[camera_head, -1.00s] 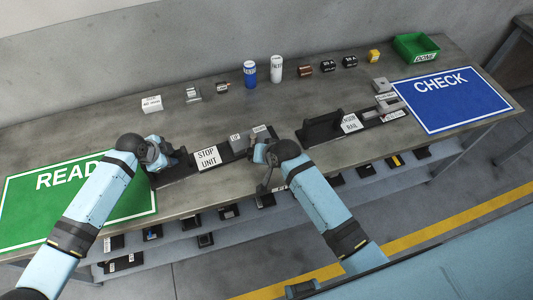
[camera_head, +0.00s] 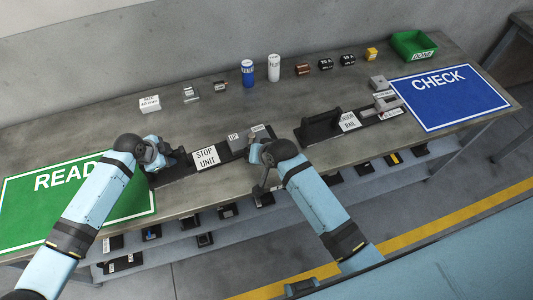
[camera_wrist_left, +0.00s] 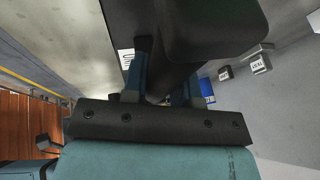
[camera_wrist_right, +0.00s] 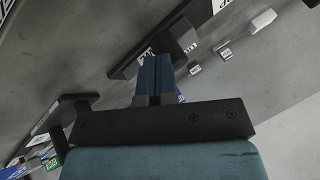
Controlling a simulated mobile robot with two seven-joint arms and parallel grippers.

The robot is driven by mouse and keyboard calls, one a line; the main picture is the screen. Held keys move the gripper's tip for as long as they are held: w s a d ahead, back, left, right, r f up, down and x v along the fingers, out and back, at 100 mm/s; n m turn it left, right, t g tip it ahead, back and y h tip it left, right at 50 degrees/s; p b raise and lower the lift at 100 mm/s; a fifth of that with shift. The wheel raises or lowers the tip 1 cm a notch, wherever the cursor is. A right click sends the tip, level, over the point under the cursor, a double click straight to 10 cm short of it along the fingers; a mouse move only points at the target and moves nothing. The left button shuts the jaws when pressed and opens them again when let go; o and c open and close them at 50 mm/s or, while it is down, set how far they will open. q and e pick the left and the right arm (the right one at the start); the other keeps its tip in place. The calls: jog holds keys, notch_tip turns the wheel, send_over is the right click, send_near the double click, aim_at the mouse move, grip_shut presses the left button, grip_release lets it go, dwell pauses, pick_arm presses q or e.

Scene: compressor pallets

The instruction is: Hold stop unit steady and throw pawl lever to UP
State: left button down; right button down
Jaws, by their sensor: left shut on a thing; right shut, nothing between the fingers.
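The stop unit has a long black base with a white STOP UNIT label (camera_head: 206,157) and grey blocks (camera_head: 237,143) at its right end, one marked UP. My left gripper (camera_head: 167,157) is at the unit's left end. In the left wrist view its blue fingers (camera_wrist_left: 160,85) are shut on a dark upright part of the unit. My right gripper (camera_head: 257,153) is shut and empty beside the right end. In the right wrist view its fingers (camera_wrist_right: 157,78) meet in front of the black unit (camera_wrist_right: 155,50). The pawl lever is not clearly visible, and contact there cannot be told.
The guide rail (camera_head: 322,127) lies to the right, near the blue CHECK mat (camera_head: 450,98). The green READY mat (camera_head: 40,205) is at left. Cans, small parts and a green DONE bin (camera_head: 413,46) line the back. A lower shelf holds several parts.

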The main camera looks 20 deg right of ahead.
pick_arm(q)
jog(key=shift+s+f, duration=0.25)
jog(key=shift+f, duration=0.1)
pick_arm(e)
jog(key=v, duration=1.1)
jog(key=shift+d+f, duration=0.15)
jog(key=shift+d, duration=0.15)
pick_arm(q)
jog(key=shift+w+a, duration=0.1)
jog(key=c, duration=1.1)
grip_release()
jog(key=shift+o, duration=1.4)
jog(key=shift+w, duration=0.2)
jog(key=shift+r, duration=0.1)
pick_arm(e)
jog(key=shift+w+f, duration=0.1)
jog(key=shift+w, duration=0.05)
pick_arm(q)
jog(key=shift+r, duration=0.1)
